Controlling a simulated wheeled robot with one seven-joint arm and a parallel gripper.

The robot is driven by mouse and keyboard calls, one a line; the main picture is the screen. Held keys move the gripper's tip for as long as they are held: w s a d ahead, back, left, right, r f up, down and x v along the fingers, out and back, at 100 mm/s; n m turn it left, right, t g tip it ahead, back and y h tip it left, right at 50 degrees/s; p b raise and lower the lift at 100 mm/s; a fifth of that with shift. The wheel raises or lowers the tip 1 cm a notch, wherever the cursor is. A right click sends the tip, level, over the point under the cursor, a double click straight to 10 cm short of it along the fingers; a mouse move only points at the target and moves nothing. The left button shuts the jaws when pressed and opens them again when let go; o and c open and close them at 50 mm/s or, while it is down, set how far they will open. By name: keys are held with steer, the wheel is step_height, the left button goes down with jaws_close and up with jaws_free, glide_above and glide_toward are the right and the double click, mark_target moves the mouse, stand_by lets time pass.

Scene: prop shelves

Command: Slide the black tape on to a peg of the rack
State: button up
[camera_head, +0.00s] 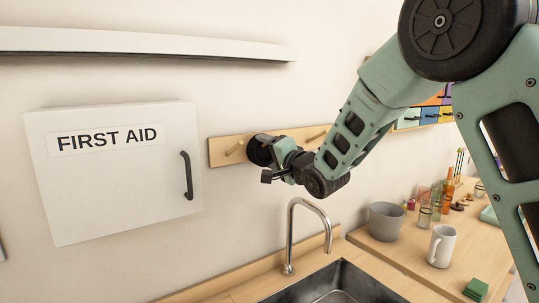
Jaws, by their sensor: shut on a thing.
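The wooden rack (223,152) is a horizontal board on the wall with several short pegs; one bare peg (234,148) shows near its left end. The black tape (257,150) is a dark roll at the rack's left half, right of that peg. My gripper (271,157) is at the tape, shut on it. The tape lies close against the front of the rack. Whether a peg runs through its hole cannot be told, because the tape and my gripper cover that spot. My wrist and arm hide part of the rack's right side.
A white first aid cabinet (110,190) with a black handle is left of the rack. Below are a tap (305,215) and a sink (340,285). A grey pot (386,222), a white mug (441,246) and several bottles stand on the counter at right. A shelf (150,42) runs above.

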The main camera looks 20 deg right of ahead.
steer(key=shift+d+f, duration=0.1)
steer(key=shift+f, duration=0.55)
steer(key=o, duration=1.1)
steer(key=shift+r, duration=0.25)
steer(key=b+v, duration=0.2)
steer(key=v, duration=0.6)
steer(key=b+v, duration=0.3)
steer(key=v, duration=0.6)
steer(key=shift+s+d+r+b, duration=0.1)
steer(key=shift+s+r+b, duration=0.1)
steer(key=shift+b, duration=0.15)
